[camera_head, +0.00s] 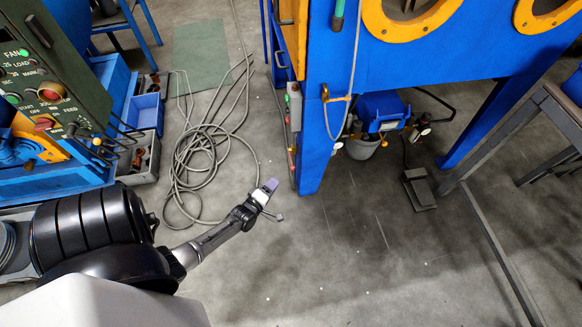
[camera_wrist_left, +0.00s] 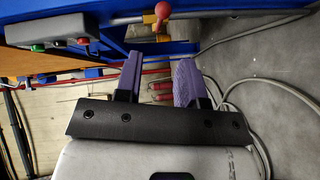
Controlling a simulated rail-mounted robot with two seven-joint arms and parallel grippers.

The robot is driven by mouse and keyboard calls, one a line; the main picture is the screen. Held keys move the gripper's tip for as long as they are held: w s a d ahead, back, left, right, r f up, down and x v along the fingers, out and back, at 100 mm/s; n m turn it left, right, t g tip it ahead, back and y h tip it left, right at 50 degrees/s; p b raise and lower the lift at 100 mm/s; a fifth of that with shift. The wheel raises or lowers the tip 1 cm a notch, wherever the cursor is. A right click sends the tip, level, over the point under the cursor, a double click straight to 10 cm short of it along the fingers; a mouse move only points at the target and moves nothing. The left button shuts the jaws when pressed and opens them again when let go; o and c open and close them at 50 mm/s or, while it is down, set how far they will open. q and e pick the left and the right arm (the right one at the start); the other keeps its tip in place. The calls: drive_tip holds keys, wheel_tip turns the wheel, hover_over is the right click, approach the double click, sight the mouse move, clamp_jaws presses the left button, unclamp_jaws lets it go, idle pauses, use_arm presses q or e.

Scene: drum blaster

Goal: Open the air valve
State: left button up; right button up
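My left gripper (camera_head: 270,185) with purple fingers is above the floor, just left of the blue cabinet's front leg in the head view. In the left wrist view its two fingers (camera_wrist_left: 156,72) stand apart with nothing held between them. Past the fingers, at the top of that view, a yellow fitting with a red ball knob (camera_wrist_left: 162,10) sits on a pipe along the blue cabinet; it looks like the air valve. The fingers are apart from it. I cannot clearly make out this knob in the head view. My right gripper is in neither view.
The blue cabinet (camera_head: 316,130) has a button box (camera_head: 294,105) on its side, also in the wrist view (camera_wrist_left: 62,43). A yellow hook (camera_head: 335,97) carries a hose. Coiled cables (camera_head: 195,150) lie on the floor. A green control panel (camera_head: 45,75) stands left. A foot pedal (camera_head: 419,190) lies right.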

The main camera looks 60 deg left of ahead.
sight(291, 161)
use_arm(q)
drive_tip(key=shift+n, duration=0.3)
drive_tip(key=b+x, duration=0.3)
drive_tip(key=x, duration=0.4)
drive_tip(key=a+b+x, duration=0.1)
drive_tip(key=b+x, duration=0.3)
drive_tip(key=x, duration=0.2)
drive_tip(key=shift+w+a, duration=0.15)
drive_tip(key=shift+a, duration=0.05)
drive_tip(key=shift+w, duration=0.1)
clamp_jaws()
